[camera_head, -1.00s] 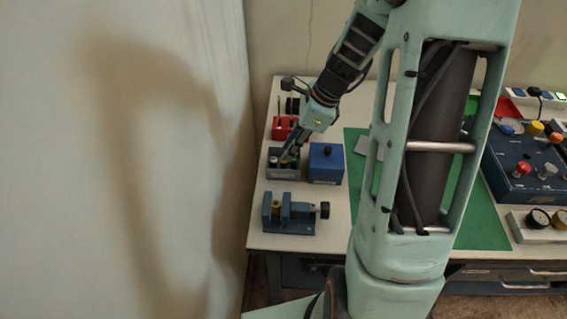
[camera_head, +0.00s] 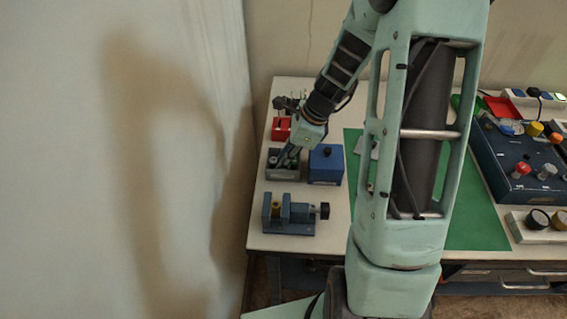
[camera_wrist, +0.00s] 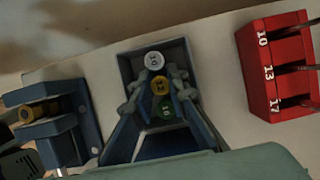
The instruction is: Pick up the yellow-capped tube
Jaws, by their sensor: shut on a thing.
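The yellow-capped tube (camera_wrist: 159,86) stands in the dark grey rack (camera_wrist: 133,66), between a white-capped tube (camera_wrist: 155,60) and a green-capped tube (camera_wrist: 167,112) in the wrist view. My gripper (camera_wrist: 157,88) has a finger on each side of the yellow cap and is shut on that tube. The tube's body is hidden inside the rack. In the head view, my gripper (camera_head: 285,158) points down into the rack (camera_head: 283,176), and its fingers hide most of the caps.
A blue box (camera_head: 326,165) stands just right of the rack. A blue vise (camera_head: 292,214) with a yellow piece is in front. A red numbered holder (camera_wrist: 270,75) stands behind the rack. A control box (camera_head: 520,165) is far right. The green mat (camera_head: 480,220) has free room.

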